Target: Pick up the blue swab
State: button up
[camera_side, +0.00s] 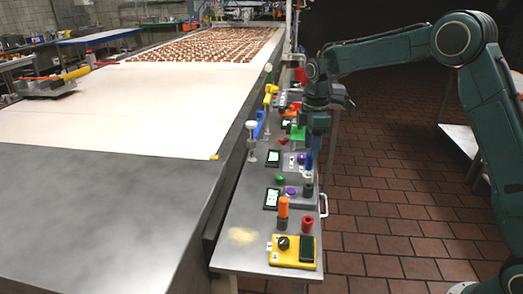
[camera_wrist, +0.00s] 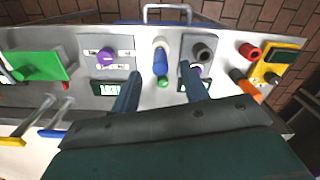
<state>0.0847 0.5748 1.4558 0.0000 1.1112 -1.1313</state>
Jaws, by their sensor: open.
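The blue swab (camera_wrist: 160,64) shows in the wrist view near the picture's middle, with a grey-white round part at its far end. It lies between the lines of my two fingers. My gripper (camera_wrist: 160,74) is open, with one dark blue finger on each side of the swab and nothing held. I cannot tell how far above it the fingertips are. In the side view, my gripper (camera_side: 315,148) points down over the narrow metal bench. A blue shape below it there is small and hard to tell from the fingers.
The metal bench (camera_side: 242,259) carries a yellow box (camera_side: 274,254), an orange swab (camera_side: 283,207), a red cup (camera_side: 307,224), a dark cylinder (camera_wrist: 203,52), a purple knob (camera_wrist: 105,55) and a green piece (camera_wrist: 40,66). The dark cylinder stands close to the right finger. A wide conveyor runs alongside.

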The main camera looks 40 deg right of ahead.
aim_at(309, 169)
jog(key=shift+f, duration=0.2)
jog(key=shift+f, duration=2.5)
grip_shut()
